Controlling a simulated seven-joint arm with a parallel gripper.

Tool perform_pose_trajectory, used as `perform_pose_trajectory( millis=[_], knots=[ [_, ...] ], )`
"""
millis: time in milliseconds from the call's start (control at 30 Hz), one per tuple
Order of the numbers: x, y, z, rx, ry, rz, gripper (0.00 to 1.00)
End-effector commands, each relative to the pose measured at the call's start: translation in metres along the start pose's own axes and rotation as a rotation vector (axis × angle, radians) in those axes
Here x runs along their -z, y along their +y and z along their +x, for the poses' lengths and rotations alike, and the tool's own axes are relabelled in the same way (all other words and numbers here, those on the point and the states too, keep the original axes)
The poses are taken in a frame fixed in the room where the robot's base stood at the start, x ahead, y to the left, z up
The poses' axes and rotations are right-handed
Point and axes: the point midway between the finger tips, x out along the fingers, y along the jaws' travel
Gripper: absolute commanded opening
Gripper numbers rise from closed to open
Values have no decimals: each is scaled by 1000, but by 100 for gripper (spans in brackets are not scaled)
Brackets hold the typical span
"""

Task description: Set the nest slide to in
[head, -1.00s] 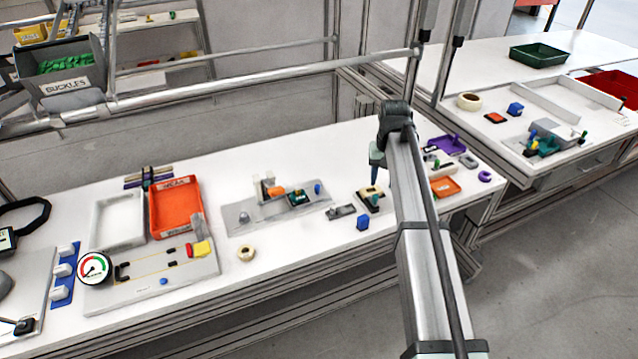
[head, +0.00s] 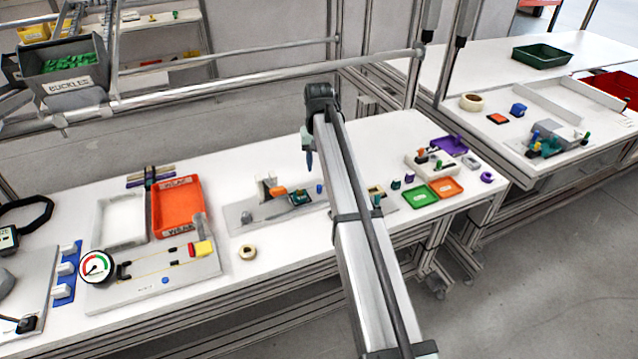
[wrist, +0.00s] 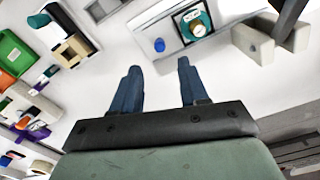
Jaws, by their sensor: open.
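My gripper (head: 309,160) hangs above the workbench, behind the right part of a grey fixture plate (head: 240,217). Its two blue fingers are apart and empty in the wrist view (wrist: 157,68). The plate carries a teal piece in a black frame (head: 300,198), which also shows beyond the fingertips in the wrist view (wrist: 192,23). An orange piece (head: 278,192) and a pale upright block (head: 266,188) stand left of it. A small blue knob (head: 319,188) is at its right. No label names the nest slide, and I cannot tell its position. My arm hides part of the bench.
An orange-red tray (head: 204,208) and a dial gauge (head: 96,267) are at the left. Green (head: 419,197) and orange (head: 448,188) trays are at the right. A metal rail (head: 250,75) runs behind the bench.

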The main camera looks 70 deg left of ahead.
Motion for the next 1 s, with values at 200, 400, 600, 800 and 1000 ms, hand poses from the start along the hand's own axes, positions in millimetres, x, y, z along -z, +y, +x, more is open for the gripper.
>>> perform_pose_trajectory(
  millis=[200,400,600,800,1000],
  knots=[
    [-1,0,39,0,-1,0,44],
    [0,0,65,0,0,0,44],
    [0,0,78,0,0,1,44],
    [0,0,81,0,1,0,44],
    [0,0,81,0,1,0,39]
  ],
)
